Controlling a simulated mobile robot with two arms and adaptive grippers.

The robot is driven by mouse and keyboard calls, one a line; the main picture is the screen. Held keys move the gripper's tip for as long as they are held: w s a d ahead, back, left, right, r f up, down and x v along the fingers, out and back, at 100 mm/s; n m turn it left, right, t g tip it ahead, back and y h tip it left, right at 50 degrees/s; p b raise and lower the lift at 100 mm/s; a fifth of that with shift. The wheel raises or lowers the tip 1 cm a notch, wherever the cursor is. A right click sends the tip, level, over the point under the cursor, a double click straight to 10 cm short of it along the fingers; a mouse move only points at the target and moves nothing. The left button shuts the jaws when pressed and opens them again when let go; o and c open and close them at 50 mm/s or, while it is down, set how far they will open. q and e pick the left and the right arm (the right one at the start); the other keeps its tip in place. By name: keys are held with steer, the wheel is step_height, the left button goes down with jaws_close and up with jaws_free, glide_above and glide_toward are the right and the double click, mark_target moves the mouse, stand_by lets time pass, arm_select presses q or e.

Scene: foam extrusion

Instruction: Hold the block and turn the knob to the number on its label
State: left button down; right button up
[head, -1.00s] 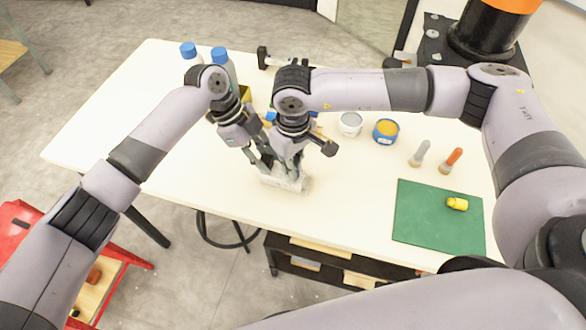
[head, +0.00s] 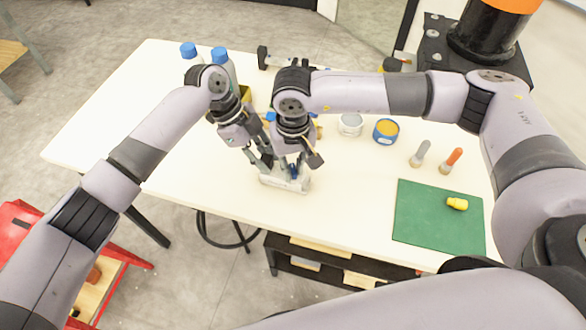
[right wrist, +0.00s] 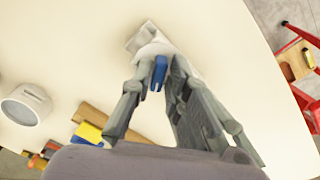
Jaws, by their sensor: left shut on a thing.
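The pale grey-white block (head: 284,184) lies on the table near its front edge. It also shows at the top of the right wrist view (right wrist: 142,36). A blue knob (head: 293,172) is at the block, and it shows in the right wrist view (right wrist: 159,73). My left gripper (head: 264,164) is shut on the block from its left side. My right gripper (right wrist: 158,84) is above the block, its fingers open on both sides of the knob. I cannot tell whether they touch it. The label's number and the knob's setting are not readable.
A green mat (head: 425,228) with a yellow piece (head: 457,204) lies at the right. Two brushes (head: 420,154), a white can (head: 351,124) and an orange-topped can (head: 386,131) stand behind. Blue-capped bottles (head: 220,55) are at the back left. The left tabletop is clear.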

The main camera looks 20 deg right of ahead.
mark_target(293, 168)
arm_select(q)
steer(key=shift+s+a+f, duration=0.1)
steer(key=shift+a+f, duration=0.05)
steer(key=shift+f, duration=0.2)
arm_select(e)
steer(key=o, duration=0.3)
step_height(293, 168, up, 12)
steer(key=shift+s+r, duration=0.1)
stand_by(0.6)
arm_select(q)
steer(key=c, duration=1.6)
jaws_free()
steer(key=o, duration=0.4)
steer(key=shift+r, duration=0.1)
steer(key=shift+c, duration=0.2)
steer(key=shift+w+r, duration=0.1)
steer(key=shift+w, duration=0.1)
